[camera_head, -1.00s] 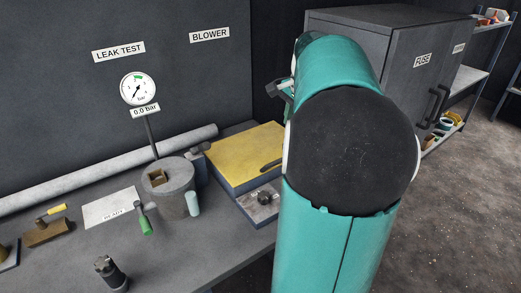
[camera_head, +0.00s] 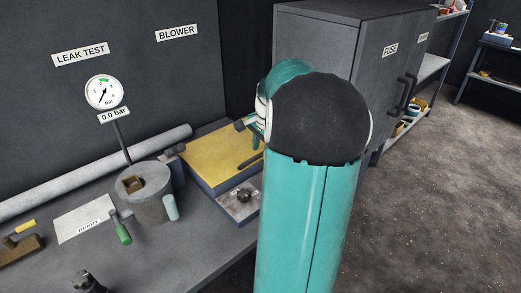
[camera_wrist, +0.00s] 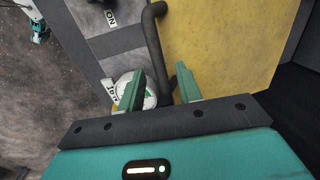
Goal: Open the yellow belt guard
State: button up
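The yellow belt guard (camera_head: 208,158) is a flat yellow lid lying shut on a low box on the bench. It fills the upper right of the wrist view (camera_wrist: 220,45). A dark bar handle (camera_head: 250,163) runs along its edge, and in the wrist view the handle (camera_wrist: 154,45) reaches down toward my fingers. My gripper (camera_wrist: 162,86) is open, with one green finger on each side of the handle's lower end in the picture. I cannot tell whether they touch it. In the head view my arm hides most of the gripper.
A grey panel with a dark knob (camera_head: 243,195) adjoins the guard. A long pipe (camera_head: 90,172) lies behind. A grey fuse cabinet (camera_head: 318,45) stands behind my arm. Open floor lies at right.

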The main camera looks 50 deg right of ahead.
jog(key=shift+w+f, duration=0.1)
jog(key=shift+f, duration=0.4)
grip_shut()
jog(key=shift+r, duration=0.15)
